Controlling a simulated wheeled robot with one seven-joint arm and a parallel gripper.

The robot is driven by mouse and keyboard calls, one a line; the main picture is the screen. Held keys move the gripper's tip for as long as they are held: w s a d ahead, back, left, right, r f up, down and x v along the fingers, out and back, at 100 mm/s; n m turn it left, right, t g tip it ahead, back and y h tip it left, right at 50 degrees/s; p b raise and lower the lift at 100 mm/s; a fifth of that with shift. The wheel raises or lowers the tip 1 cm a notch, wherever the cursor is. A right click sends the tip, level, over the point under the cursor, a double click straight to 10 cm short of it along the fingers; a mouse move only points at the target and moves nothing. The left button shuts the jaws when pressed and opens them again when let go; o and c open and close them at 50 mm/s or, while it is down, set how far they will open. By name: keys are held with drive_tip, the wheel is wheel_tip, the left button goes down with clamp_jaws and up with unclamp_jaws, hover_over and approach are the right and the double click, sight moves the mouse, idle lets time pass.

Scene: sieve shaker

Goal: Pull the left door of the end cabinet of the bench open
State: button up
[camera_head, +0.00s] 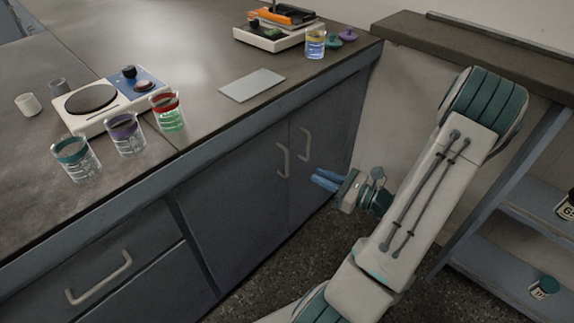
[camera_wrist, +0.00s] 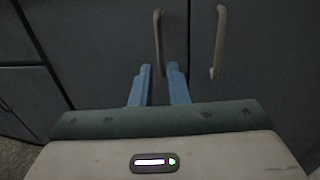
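The end cabinet of the bench has two dark grey doors, both closed. The left door (camera_head: 237,190) has a pale vertical handle (camera_head: 283,160) near its right edge. The right door (camera_head: 327,135) has a similar handle (camera_head: 305,143) beside it. In the wrist view the left door's handle (camera_wrist: 158,42) stands just ahead of my gripper's fingertips, and the right door's handle (camera_wrist: 218,42) is further right. My gripper (camera_head: 320,179) has blue fingers pointing at the doors. In the wrist view the fingers (camera_wrist: 159,70) are apart with nothing between them. The handle appears beyond the tips, not gripped.
A drawer (camera_head: 110,265) with a handle lies left of the cabinet. The benchtop above holds a hotplate (camera_head: 92,105), several beakers and a flat grey plate (camera_head: 252,85). A shelf unit (camera_head: 500,233) stands to the right. Speckled floor (camera_head: 275,283) lies below.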

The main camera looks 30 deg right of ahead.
drive_tip(key=b, duration=0.3)
hover_over(287, 176)
drive_tip(key=shift+w+d, duration=0.1)
drive_tip(key=shift+w, duration=0.2)
clamp_jaws()
drive_tip(key=shift+s, duration=0.1)
